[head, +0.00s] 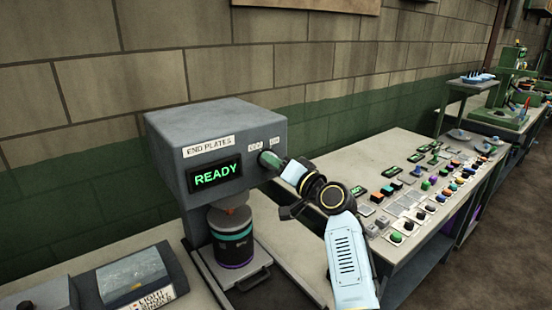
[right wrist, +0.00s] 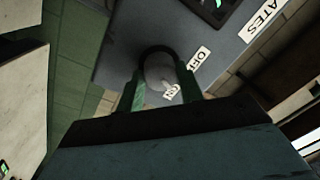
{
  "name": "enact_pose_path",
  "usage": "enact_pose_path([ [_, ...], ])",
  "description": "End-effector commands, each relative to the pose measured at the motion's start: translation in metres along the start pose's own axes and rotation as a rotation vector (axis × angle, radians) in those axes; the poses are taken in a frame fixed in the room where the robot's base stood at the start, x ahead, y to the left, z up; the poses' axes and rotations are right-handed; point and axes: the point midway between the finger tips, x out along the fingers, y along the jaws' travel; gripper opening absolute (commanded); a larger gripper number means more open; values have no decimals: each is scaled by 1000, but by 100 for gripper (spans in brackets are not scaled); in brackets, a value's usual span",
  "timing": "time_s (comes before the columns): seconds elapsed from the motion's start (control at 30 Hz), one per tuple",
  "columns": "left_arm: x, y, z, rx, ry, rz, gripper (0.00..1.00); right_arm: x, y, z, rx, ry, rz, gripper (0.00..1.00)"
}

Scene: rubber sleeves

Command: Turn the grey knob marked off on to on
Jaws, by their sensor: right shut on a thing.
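The grey knob (right wrist: 157,69) sits on the front of the grey machine (head: 218,122) labelled END PLATES. The right wrist view shows it between the two green fingers of my right gripper (right wrist: 160,86), which is shut on it. An OFF label (right wrist: 198,59) and a partly covered ON label (right wrist: 171,92) are beside the knob. A pale mark on the knob lies towards the ON label, but its exact setting is hard to tell. In the head view my right gripper (head: 270,160) hides the knob. My left gripper is not in view.
The machine's display (head: 215,175) reads READY in green. A dark canister (head: 232,238) with a teal band stands beneath the machine's head. A table (head: 395,150) with many small coloured parts is on the right. A box with a sloped panel (head: 133,275) is at the lower left.

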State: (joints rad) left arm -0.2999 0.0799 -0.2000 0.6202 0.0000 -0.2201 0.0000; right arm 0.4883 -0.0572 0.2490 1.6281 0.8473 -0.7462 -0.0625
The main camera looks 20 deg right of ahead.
Motion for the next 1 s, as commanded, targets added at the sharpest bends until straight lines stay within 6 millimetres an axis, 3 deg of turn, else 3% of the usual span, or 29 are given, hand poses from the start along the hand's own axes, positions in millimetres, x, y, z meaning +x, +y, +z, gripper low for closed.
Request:
enact_pose_path([
  [0.4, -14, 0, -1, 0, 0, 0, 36, 0, 0, 1, 194, 13, 2, 14],
  [0.97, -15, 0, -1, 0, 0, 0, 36, 0, 1, 1, 225, 17, 1, 14],
  [1.0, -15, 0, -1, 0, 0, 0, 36, 0, 1, 1, 224, 17, 1, 41],
])
